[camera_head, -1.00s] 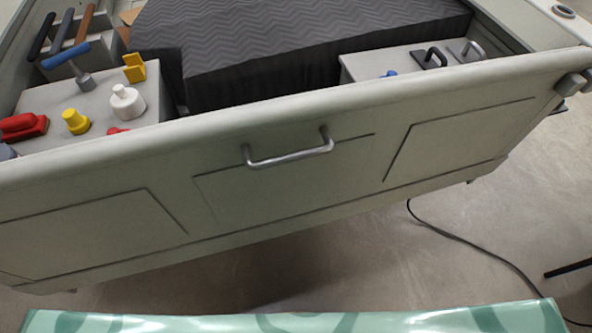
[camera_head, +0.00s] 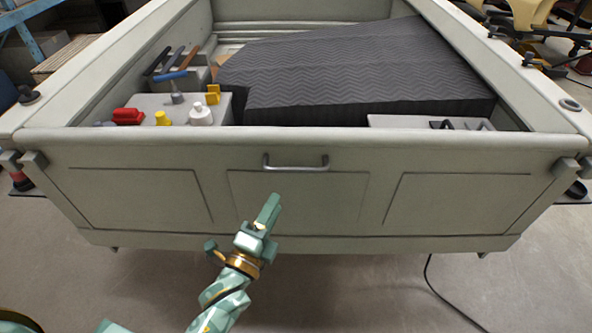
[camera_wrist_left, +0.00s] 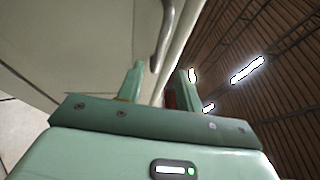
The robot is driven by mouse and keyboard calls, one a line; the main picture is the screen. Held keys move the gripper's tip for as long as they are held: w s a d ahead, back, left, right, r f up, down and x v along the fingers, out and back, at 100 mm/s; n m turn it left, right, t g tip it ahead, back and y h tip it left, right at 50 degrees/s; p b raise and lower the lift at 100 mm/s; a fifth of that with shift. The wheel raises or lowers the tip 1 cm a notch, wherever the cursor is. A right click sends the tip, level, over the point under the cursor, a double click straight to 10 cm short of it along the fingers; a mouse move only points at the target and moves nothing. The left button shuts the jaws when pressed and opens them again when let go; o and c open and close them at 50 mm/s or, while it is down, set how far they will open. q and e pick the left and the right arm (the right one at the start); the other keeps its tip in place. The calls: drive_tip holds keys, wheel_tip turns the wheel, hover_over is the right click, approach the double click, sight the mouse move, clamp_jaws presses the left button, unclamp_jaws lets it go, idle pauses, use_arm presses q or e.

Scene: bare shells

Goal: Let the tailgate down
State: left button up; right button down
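The pale grey-green tailgate (camera_head: 296,215) stands upright, closing the near end of the truck bed. A metal bar handle (camera_head: 296,168) is fixed near its top middle. My left gripper (camera_head: 271,205) is just below the handle, in front of the tailgate's middle panel, apart from the handle. In the left wrist view its two fingers (camera_wrist_left: 160,77) are spread with nothing between them. The handle (camera_wrist_left: 163,36) shows there beyond the fingertips, and the tailgate (camera_wrist_left: 75,45) fills the left side. My right gripper is not in view.
In the bed, a dark quilted cover (camera_head: 360,75) lies over something large. Tools and a white bottle (camera_head: 201,115) stand on a grey box (camera_head: 225,103) at left. Latch blocks (camera_head: 566,168) sit at the tailgate's ends. A black cable (camera_head: 432,288) lies on otherwise clear floor.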

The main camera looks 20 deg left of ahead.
sight(294, 170)
use_arm(q)
drive_tip(key=x, duration=1.1)
drive_tip(key=shift+w, duration=0.15)
clamp_jaws()
